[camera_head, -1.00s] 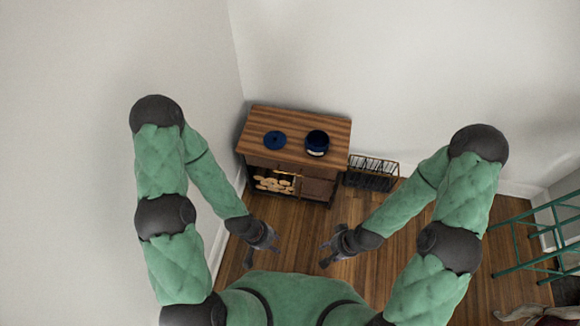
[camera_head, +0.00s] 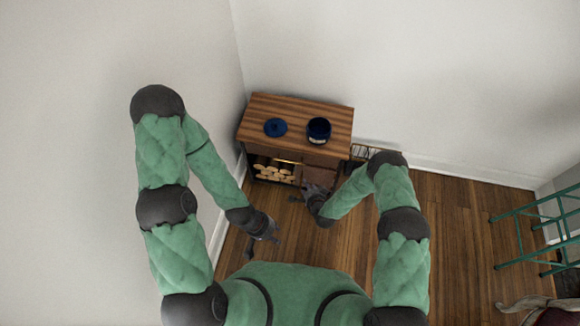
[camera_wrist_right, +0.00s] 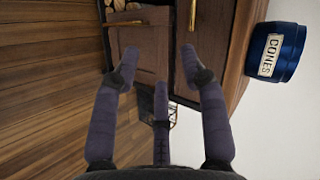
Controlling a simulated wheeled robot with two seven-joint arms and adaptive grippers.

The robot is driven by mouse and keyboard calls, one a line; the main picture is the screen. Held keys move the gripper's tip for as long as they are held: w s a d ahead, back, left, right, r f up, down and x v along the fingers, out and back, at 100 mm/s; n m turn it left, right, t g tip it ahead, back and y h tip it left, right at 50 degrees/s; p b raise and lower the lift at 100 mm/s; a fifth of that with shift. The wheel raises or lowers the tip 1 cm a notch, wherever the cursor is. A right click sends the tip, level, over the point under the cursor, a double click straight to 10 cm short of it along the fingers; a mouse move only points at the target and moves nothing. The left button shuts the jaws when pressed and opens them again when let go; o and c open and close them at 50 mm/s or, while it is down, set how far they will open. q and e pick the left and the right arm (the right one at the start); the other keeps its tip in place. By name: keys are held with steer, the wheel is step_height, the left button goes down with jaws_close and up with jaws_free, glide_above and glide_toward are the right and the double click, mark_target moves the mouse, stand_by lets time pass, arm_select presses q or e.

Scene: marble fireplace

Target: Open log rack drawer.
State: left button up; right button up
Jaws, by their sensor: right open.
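The wooden log rack (camera_head: 330,150) is a small cabinet against the wall, with logs (camera_head: 274,173) in its open left bay. Its drawer front, with a brass handle (camera_head: 287,160), lies just under the top. In the right wrist view the cabinet appears turned sideways, with the drawer front (camera_wrist_right: 212,40) and the brass handle (camera_wrist_right: 192,14) at the top. My right gripper (camera_head: 305,192) is open and empty in front of the rack; its spread fingers (camera_wrist_right: 160,65) show before the panels, apart from the handle. My left gripper (camera_head: 265,245) is open and empty over the floor.
A dark blue jar (camera_head: 319,129) labelled CONES and a blue lid (camera_head: 275,127) stand on the rack's top. A wire basket (camera_head: 362,152) stands right of the rack, partly hidden by my right arm. A green metal frame (camera_head: 540,230) is at far right. Open floor lies between.

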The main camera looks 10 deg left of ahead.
steer(key=w+a+f+m+t+b, duration=0.2)
steer(key=w+a+b, duration=0.1)
steer(key=w, duration=0.3)
steer(key=w+a+f+m+t+y+b, duration=0.1)
steer(key=w+a+f+m+t+b, duration=0.1)
steer(key=w+a, duration=0.4)
steer(key=shift+w+a+f+m+t+b, duration=0.25)
steer(key=shift+w+f+m+t+b, duration=0.1)
steer(key=shift+w+t+b, duration=0.2)
jaws_close()
